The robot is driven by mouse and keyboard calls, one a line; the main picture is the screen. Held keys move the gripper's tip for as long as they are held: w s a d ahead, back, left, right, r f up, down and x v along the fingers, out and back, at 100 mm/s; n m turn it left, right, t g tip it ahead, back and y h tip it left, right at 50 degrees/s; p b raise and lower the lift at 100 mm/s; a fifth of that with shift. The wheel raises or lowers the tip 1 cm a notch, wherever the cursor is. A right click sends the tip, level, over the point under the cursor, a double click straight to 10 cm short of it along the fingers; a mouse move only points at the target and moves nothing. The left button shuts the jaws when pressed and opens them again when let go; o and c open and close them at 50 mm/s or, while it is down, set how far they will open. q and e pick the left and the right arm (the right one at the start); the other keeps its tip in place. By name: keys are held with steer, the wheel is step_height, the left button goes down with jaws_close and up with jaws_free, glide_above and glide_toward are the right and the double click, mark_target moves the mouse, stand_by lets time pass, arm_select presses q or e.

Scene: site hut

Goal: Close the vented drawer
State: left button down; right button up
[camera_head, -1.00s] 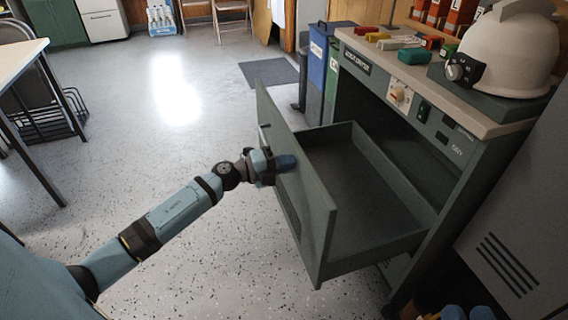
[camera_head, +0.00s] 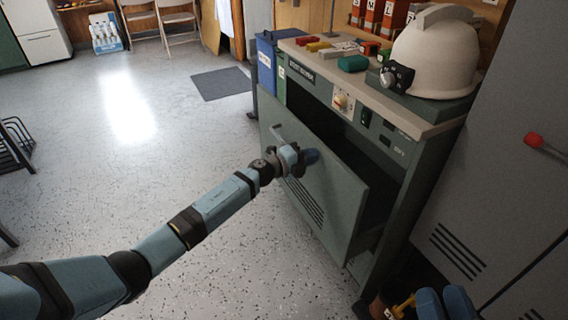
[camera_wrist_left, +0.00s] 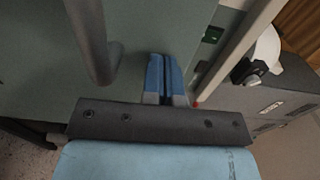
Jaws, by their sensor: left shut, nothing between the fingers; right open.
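The vented drawer (camera_head: 318,190) is in the grey-green cabinet (camera_head: 400,205), with slots low on its front panel. It stands partly out, and a dark gap shows behind the panel's top edge. My left gripper (camera_head: 311,157) is shut and empty, its blue fingertips at the upper part of the drawer front. In the left wrist view the shut fingers (camera_wrist_left: 164,78) are at the panel, beside the bar handle (camera_wrist_left: 92,45); whether they touch it I cannot tell. My right gripper (camera_head: 445,305) shows blue fingers at the bottom right edge, apart from the drawer.
A blue bin (camera_head: 265,62) stands behind the cabinet. A tall grey locker (camera_head: 490,190) is at the right.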

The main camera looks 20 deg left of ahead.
arm_select(q)
steer(key=b+x, duration=0.3)
steer(key=x, duration=0.9)
steer(key=shift+r+b, duration=0.3)
steer(key=shift+b, duration=0.05)
arm_select(e)
step_height(320, 180, down, 6)
steer(key=g, duration=0.2)
steer(key=shift+a+n+g, duration=0.3)
steer(key=shift+a, duration=0.1)
